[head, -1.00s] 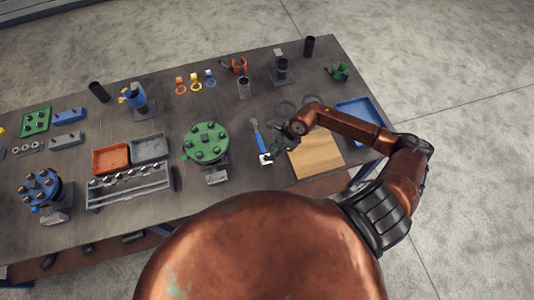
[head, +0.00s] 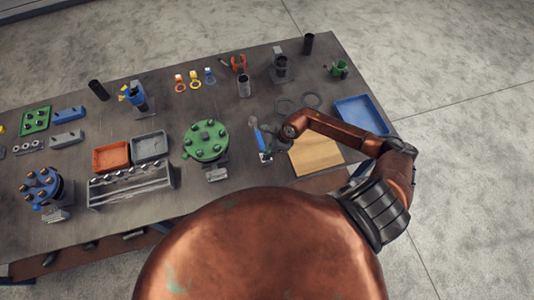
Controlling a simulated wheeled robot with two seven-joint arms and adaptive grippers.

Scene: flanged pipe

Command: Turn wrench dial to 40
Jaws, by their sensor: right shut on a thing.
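The wrench (head: 256,136) has a blue handle and stands near the front edge of the table, with a pale block (head: 265,158) at its lower end. My right gripper (head: 268,133) is at the wrench's right side, shut on it near the upper part of the handle. The fingers are small and dark here, and my wrist partly covers them. The dial's marks are too small to read. My left gripper is not in view.
A wooden board (head: 316,154) lies right of the wrench, and a blue tray (head: 361,115) is beyond it. A green flange (head: 207,141) with bolts stands to the left. A grey rack (head: 130,187) is at the front left.

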